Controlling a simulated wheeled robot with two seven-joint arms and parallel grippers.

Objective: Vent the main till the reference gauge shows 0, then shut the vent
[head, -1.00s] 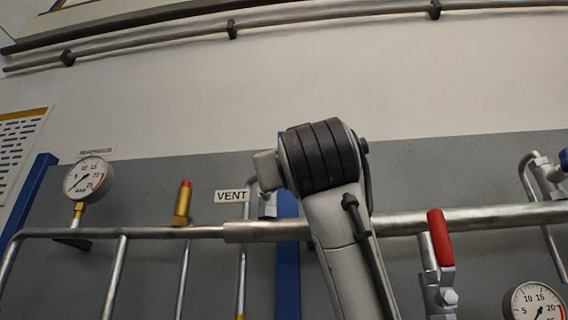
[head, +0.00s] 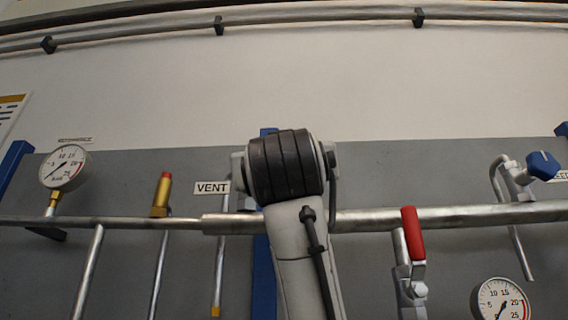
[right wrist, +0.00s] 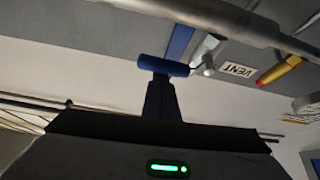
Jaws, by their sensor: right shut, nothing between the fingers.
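The reference gauge (head: 65,167) hangs at the left in the head view. Its needle points to the lower left, near the low end; the exact reading is too small to tell. The VENT label (head: 212,188) is left of my right arm, which hides most of the vent valve. In the right wrist view a blue bar-shaped handle (right wrist: 163,66) lies beside a grey fitting near the VENT label (right wrist: 238,69). My right gripper (right wrist: 160,82) is shut and empty, its tip at the blue handle; I cannot tell whether they touch. My left gripper is out of view.
A horizontal pipe (head: 400,218) crosses the grey panel. A brass fitting with a red tip (head: 162,195) stands left of the label. A red lever (head: 412,232), a second gauge (head: 501,300) and a blue-handled valve (head: 543,165) are on the right.

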